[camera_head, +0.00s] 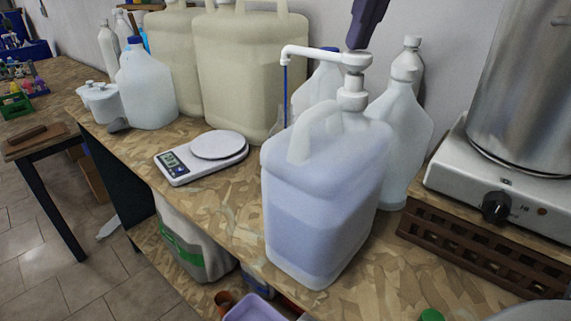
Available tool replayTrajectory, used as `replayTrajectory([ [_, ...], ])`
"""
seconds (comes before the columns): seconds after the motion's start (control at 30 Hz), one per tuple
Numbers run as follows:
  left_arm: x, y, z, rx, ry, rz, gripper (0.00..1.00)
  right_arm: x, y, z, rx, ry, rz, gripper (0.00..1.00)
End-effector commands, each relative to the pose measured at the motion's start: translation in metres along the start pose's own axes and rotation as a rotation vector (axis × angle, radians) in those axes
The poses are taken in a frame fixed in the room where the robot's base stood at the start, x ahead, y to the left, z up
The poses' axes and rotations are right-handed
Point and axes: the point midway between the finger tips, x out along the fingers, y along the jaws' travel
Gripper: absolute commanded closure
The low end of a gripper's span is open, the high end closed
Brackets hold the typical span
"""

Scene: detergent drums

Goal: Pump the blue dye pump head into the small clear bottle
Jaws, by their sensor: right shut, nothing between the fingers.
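The dye jug (325,210) is a large translucent container with bluish-violet liquid, standing upright near the counter's front edge. Its white pump head (352,62) has a long spout reaching left. A thin blue stream (285,92) runs straight down from the spout tip. A faint clear shape, likely the small clear bottle (276,124), shows behind the jug's left shoulder, below the stream; most of it is hidden. My right gripper (358,46) is dark, shut and empty, with its tips right at the top of the pump head; I cannot tell whether they touch. My left gripper is out of view.
A white digital scale (207,155) lies left of the jug. Large jugs (250,70) stand behind, and a white jug (402,135) stands close on the right. A hot plate with a metal pot (525,90) is at the far right. Bare counter (225,200) lies front left.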

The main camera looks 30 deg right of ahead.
Motion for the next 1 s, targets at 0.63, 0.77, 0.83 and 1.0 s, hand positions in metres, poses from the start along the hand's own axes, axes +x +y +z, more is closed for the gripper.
replayTrajectory([
  [0.63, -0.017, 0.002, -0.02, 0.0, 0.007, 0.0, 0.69, -0.039, 0.0, -0.017, 0.0, -0.004, 0.002, 1.0],
  [0.77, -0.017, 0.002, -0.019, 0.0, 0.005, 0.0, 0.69, -0.045, 0.0, -0.019, -0.001, -0.003, 0.0, 1.0],
  [0.83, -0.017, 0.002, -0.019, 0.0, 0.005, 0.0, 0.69, -0.045, 0.0, -0.019, -0.001, -0.003, 0.0, 1.0],
  [1.0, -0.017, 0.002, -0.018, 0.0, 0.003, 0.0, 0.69, -0.045, 0.0, -0.019, -0.001, -0.002, 0.0, 1.0],
])
